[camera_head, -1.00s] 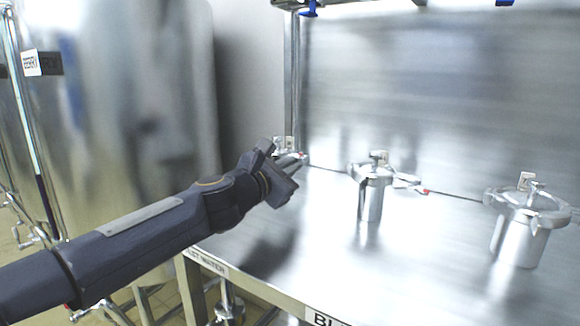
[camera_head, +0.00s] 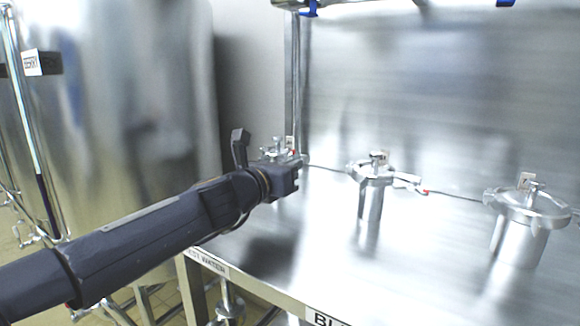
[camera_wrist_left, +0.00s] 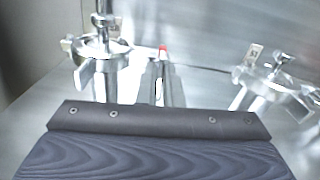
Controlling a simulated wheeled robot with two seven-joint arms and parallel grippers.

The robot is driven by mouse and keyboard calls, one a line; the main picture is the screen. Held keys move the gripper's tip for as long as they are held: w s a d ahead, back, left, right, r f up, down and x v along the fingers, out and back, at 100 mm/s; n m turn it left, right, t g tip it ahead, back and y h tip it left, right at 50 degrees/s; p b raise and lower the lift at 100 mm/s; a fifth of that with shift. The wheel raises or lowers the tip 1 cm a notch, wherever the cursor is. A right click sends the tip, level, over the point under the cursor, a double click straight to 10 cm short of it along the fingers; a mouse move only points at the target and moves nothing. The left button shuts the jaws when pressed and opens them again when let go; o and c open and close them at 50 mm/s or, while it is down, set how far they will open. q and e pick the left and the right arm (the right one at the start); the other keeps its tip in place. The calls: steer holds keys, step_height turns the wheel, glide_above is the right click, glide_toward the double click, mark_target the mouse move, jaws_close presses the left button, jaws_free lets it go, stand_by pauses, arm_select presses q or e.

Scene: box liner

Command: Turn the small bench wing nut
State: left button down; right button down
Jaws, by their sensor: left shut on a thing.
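The left small steel vessel (camera_head: 277,150) stands on the bench, partly behind my left gripper; it also shows in the left wrist view (camera_wrist_left: 100,65). Its clamp arm reaches right to a small red-tipped wing nut (camera_wrist_left: 162,50). My left gripper (camera_head: 292,178) is at this clamp end. In the left wrist view its narrow fingers (camera_wrist_left: 163,88) point at the red tip and are shut on the wing nut. The grip itself is small and partly hidden. My right gripper is not in view.
A middle vessel (camera_head: 371,195) with a red-tipped clamp arm and a right vessel (camera_head: 520,235) stand on the steel bench (camera_head: 420,275). A shiny steel panel (camera_head: 430,90) rises behind. A large tank (camera_head: 130,110) is at left. The front of the bench is clear.

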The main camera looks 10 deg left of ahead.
arm_select(q)
steer(key=shift+f, duration=0.1)
stand_by(0.3)
steer(key=c, duration=1.6)
jaws_free()
steer(key=v, duration=0.6)
steer(key=shift+s+a, duration=0.15)
steer(key=shift+s, duration=0.2)
steer(key=shift+s+a, duration=0.15)
steer(key=shift+s, duration=0.35)
